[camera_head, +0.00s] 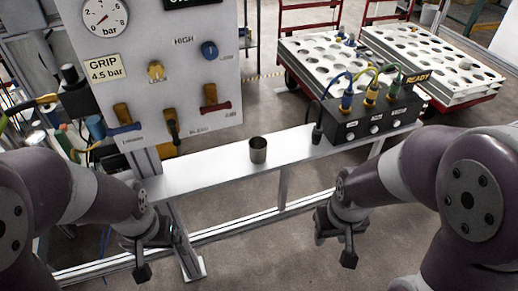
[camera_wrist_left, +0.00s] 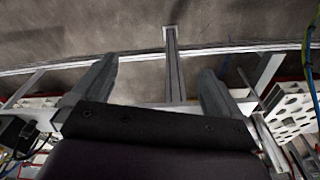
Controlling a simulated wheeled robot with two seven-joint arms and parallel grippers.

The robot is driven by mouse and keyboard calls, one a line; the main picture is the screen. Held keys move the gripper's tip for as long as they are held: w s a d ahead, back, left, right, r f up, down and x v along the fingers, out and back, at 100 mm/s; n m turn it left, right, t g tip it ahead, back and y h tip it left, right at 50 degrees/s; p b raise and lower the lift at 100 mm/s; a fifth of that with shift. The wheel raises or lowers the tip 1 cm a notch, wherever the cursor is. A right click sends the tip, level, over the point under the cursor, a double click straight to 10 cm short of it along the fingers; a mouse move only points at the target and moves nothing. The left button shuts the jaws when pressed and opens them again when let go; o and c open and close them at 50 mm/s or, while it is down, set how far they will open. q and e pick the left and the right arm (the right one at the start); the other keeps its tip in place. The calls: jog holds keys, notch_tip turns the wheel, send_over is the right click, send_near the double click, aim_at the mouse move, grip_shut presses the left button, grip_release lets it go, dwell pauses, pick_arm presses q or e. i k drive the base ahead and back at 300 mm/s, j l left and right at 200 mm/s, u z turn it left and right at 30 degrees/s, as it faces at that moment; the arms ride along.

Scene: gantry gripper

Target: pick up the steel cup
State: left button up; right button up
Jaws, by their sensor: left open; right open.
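My left gripper (camera_head: 142,262) hangs in front of the shelf, below and to the left of the cup. In the left wrist view its two fingers (camera_wrist_left: 158,85) are apart with nothing between them. My right gripper (camera_head: 336,248) is in front of the shelf, below and to the right of the cup, and holds nothing that I can see. Neither gripper touches the cup. The cup does not show in the left wrist view.
A panel (camera_head: 180,75) with a gauge, knobs and coloured levers rises behind the shelf's left part. A black connector box (camera_head: 372,122) with coloured cables sits at the shelf's right end. Red carts (camera_head: 330,65) stand behind. The shelf beside the cup is clear.

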aim_at(258, 146)
jog(key=i+l, duration=0.2)
jog(key=l, duration=0.15)
jog(key=i+l, duration=0.15)
jog(key=l, duration=0.2)
jog(key=i+l, duration=0.2)
jog(key=l, duration=0.2)
jog(key=j+u, duration=0.05)
